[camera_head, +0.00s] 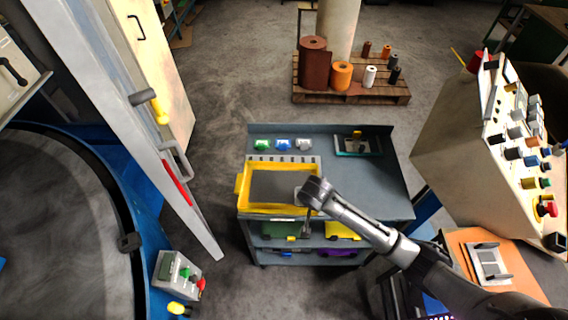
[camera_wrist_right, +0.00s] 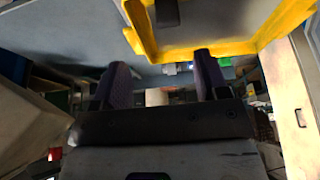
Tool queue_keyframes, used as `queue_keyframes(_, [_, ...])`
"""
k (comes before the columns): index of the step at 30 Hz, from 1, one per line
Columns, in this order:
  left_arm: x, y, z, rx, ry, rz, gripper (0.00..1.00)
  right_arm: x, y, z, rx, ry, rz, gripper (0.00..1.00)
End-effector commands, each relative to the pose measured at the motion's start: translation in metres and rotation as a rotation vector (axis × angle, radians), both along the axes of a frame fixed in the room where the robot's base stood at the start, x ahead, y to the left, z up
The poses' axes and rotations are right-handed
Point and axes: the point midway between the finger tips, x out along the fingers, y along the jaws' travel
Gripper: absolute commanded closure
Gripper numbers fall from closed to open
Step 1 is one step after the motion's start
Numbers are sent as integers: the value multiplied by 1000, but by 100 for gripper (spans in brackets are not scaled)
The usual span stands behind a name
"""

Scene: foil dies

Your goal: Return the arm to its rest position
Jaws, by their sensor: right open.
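My right arm (camera_head: 375,232) reaches in from the lower right over the grey cart. Its gripper (camera_head: 307,228) points down at the front right corner of the yellow-rimmed tray (camera_head: 278,207). In the right wrist view the two dark fingers of this gripper (camera_wrist_right: 163,78) stand wide apart with nothing between them. The yellow rim also shows beyond them in that view (camera_wrist_right: 225,47). I cannot tell whether the gripper touches the tray or the cart's edge. My left gripper is not in view.
The grey cart top (camera_head: 390,195) carries green, blue and white small blocks (camera_head: 283,145) and a teal-edged plate (camera_head: 358,146). A control console (camera_head: 500,150) stands right, above an orange-topped stand (camera_head: 467,245). A tall pale panel (camera_head: 130,120) stands left. A pallet (camera_head: 350,92) with rolls lies behind.

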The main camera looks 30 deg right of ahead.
Motion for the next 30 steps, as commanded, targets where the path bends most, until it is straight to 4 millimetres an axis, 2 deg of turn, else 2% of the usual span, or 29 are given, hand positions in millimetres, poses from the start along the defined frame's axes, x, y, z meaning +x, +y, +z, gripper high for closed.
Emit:
queue_keyframes(11, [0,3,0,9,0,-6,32,-1,0,2,-15,10,40,32])
queue_keyframes(18, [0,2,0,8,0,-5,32,1,0,6,-140,64,349,32])
queue_keyframes(20, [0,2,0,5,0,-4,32,3,4,16,-183,56,448,32])
queue_keyframes(23, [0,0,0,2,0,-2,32,7,9,41,-261,16,595,32])
queue_keyframes(26, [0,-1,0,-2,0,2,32,10,21,76,-335,-55,718,32])
queue_keyframes(27, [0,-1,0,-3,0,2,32,10,26,90,-358,-88,757,32])
queue_keyframes(30, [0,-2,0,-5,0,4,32,-2,40,111,-396,-149,833,32])
